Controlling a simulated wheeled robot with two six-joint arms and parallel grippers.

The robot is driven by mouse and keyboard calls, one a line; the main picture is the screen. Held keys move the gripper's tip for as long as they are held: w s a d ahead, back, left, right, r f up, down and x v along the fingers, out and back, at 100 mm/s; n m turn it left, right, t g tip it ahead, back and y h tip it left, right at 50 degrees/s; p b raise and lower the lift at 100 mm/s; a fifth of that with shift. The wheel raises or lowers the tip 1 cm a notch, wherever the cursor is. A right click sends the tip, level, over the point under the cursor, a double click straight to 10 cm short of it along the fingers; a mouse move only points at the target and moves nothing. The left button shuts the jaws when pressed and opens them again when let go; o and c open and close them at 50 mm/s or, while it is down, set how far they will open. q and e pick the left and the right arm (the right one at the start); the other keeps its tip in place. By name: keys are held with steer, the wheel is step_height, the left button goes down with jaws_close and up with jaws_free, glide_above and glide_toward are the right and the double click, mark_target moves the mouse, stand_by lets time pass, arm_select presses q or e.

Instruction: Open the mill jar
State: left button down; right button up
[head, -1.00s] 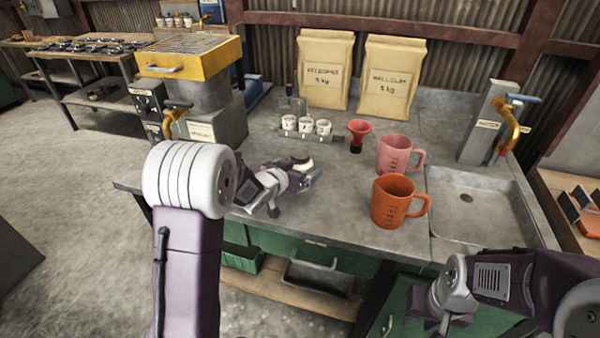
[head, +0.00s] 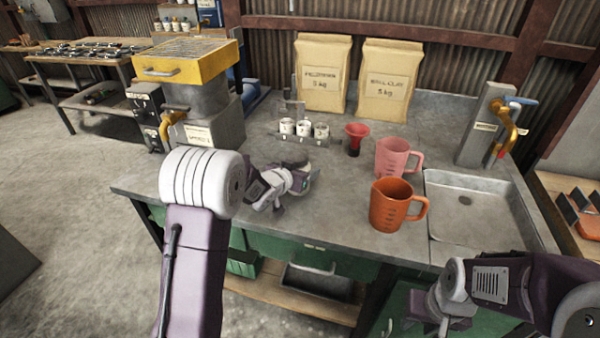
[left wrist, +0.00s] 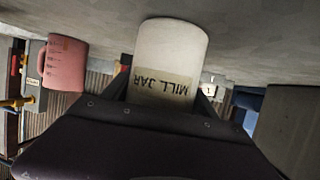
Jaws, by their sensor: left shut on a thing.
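The white mill jar (left wrist: 172,62) shows in the left wrist view, with its "MILL JAR" label upside down in the picture. My left gripper (left wrist: 165,100) is shut on it. In the head view, my left gripper (head: 303,180) is over the counter in front of the small white cups and mostly hides the jar. I cannot tell whether the jar touches the counter. My right gripper (head: 442,322) hangs low at the front right, in front of the green cabinet and away from the jar; its fingers are too unclear to judge.
An orange jug (head: 388,207) and a pink jug (head: 392,157) stand right of my left gripper. A red funnel (head: 355,133) and a rack of white cups (head: 303,130) are behind it. The sink (head: 475,205) is at the right. The counter's front middle is clear.

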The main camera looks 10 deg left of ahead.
mark_target(302, 156)
arm_select(q)
step_height(302, 156, up, 4)
steer(key=shift+r+p, duration=0.25)
steer(key=shift+p, duration=0.6)
steer(key=s+d+r+b, duration=0.2)
steer(key=d+r, duration=0.4)
steer(key=d, duration=0.5)
steer(key=shift+s+d+r, duration=0.15)
steer(key=shift+s+r, duration=0.15)
steer(key=shift+s, duration=0.3)
steer(key=c, duration=0.8)
jaws_free()
jaws_close()
step_height(302, 156, up, 12)
steer(key=p, duration=1.2)
steer(key=s+f+m+h, duration=0.1)
steer(key=s+f+h, duration=0.1)
steer(key=f, duration=0.6)
steer(key=s+d+f+m+g+h, duration=0.1)
steer(key=s+f, duration=0.3)
steer(key=f, duration=0.4)
steer(key=shift+s+d+f+m+h, duration=0.15)
steer(key=shift+s+m+h, duration=0.25)
steer(key=shift+m, duration=0.3)
